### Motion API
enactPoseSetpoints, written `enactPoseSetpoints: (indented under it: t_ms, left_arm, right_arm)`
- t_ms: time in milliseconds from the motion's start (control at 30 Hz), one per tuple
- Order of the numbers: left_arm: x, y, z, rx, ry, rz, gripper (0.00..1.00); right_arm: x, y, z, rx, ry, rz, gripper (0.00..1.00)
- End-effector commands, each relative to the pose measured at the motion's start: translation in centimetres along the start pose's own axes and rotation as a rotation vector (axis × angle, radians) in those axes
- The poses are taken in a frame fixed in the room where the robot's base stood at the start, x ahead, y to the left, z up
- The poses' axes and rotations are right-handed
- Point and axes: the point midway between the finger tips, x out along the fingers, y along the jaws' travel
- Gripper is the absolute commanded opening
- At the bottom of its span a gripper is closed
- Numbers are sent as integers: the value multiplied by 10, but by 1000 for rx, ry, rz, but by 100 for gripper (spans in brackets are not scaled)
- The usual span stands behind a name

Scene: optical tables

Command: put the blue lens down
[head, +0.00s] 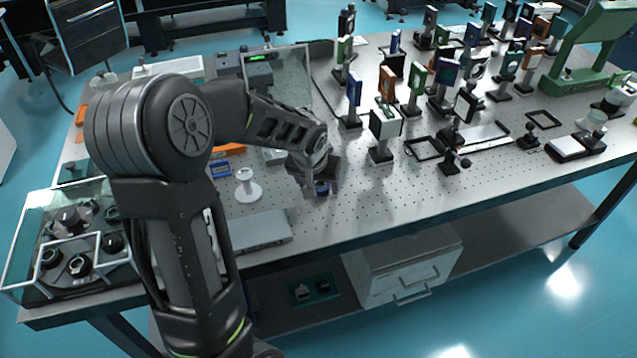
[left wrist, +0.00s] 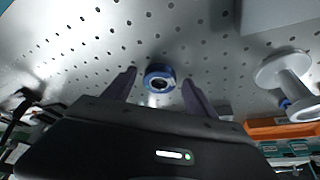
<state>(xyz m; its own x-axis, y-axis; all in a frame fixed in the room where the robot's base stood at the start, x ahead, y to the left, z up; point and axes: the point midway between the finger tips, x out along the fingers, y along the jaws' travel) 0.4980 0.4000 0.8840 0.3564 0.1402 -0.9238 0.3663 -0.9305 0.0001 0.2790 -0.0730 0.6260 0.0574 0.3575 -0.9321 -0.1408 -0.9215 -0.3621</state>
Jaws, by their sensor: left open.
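The blue lens (left wrist: 159,77) is a small blue ring with a dark centre. In the left wrist view it sits on the perforated table top (left wrist: 75,50), between the two spread fingers of my left gripper (left wrist: 158,80), with a gap on each side. In the head view the blue lens (head: 321,188) shows only partly below my left gripper (head: 319,190), whose fingers point down at the table. The gripper is open and holds nothing. My right gripper is not in view.
A white spool-shaped stand (head: 247,187) and a flat grey box (head: 252,231) stand left of the gripper. Bare table lies just right of the lens.

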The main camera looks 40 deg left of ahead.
Motion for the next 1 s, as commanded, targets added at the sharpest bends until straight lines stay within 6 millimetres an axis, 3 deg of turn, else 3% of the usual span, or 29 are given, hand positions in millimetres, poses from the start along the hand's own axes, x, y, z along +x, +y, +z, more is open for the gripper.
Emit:
enactPoseSetpoints:
  t_ms: [267, 700, 1000]
  left_arm:
    - [-24, 0, -2, -1, 5, 1, 66]
    - [-109, 0, -2, -1, 3, 1, 66]
    - [-123, 0, -1, 1, 0, 1, 66]
  right_arm:
    - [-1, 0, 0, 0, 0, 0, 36]
    - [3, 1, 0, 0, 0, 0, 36]
    - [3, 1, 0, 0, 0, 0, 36]
